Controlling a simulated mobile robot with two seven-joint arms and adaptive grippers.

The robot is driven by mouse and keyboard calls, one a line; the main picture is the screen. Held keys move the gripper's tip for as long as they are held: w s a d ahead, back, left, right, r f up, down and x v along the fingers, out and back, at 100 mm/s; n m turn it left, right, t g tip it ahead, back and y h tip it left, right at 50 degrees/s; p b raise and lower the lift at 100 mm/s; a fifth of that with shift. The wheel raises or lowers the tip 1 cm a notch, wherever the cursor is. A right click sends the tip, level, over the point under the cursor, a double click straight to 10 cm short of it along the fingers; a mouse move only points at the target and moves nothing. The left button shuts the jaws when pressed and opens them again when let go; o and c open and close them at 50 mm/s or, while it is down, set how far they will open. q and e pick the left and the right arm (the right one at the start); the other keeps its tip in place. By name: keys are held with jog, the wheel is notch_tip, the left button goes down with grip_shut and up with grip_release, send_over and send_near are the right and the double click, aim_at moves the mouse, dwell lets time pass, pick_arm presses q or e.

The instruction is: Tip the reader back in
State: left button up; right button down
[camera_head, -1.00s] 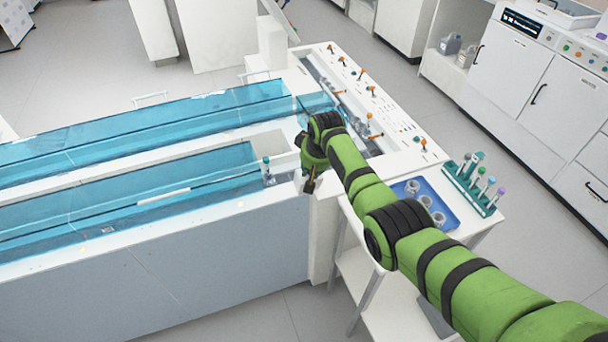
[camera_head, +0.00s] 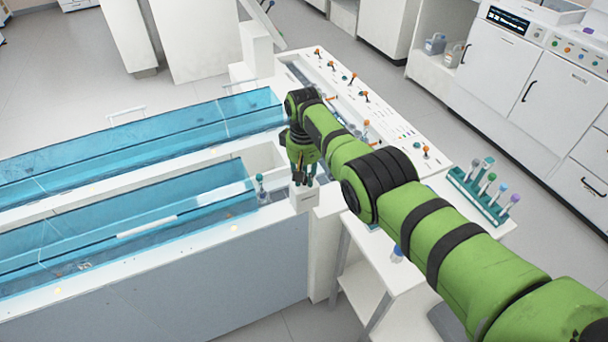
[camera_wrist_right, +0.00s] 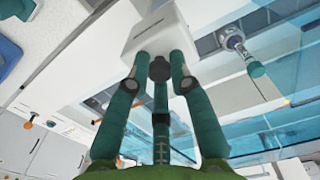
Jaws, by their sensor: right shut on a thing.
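The reader is a small white box (camera_head: 304,197) at the right end of the near track lane. It looks roughly upright in the head view. My right gripper (camera_head: 303,180) points down from above and is shut on the reader. In the right wrist view the fingers (camera_wrist_right: 157,68) press against the white box (camera_wrist_right: 155,30). The box's underside is hidden, so I cannot tell whether it touches the track. A capped tube (camera_head: 260,183) stands in the lane just left of the reader; it also shows in the wrist view (camera_wrist_right: 236,42). My left gripper is not in view.
Blue clear covers (camera_head: 140,215) run over the track lanes to the left. A panel with orange-topped parts (camera_head: 365,95) lies behind my arm. A green rack (camera_head: 480,195) with several tubes stands on the side table at right. The arm hides much of that table.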

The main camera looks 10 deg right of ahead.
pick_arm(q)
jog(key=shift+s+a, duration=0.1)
pick_arm(e)
jog(key=c, duration=1.1)
grip_release()
jog(key=shift+w, duration=0.1)
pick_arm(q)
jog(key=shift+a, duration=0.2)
pick_arm(e)
jog(key=shift+w+f, duration=0.15)
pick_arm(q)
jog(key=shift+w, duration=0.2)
pick_arm(e)
notch_tip(320, 180, up, 12)
jog(key=shift+w+r, duration=0.1)
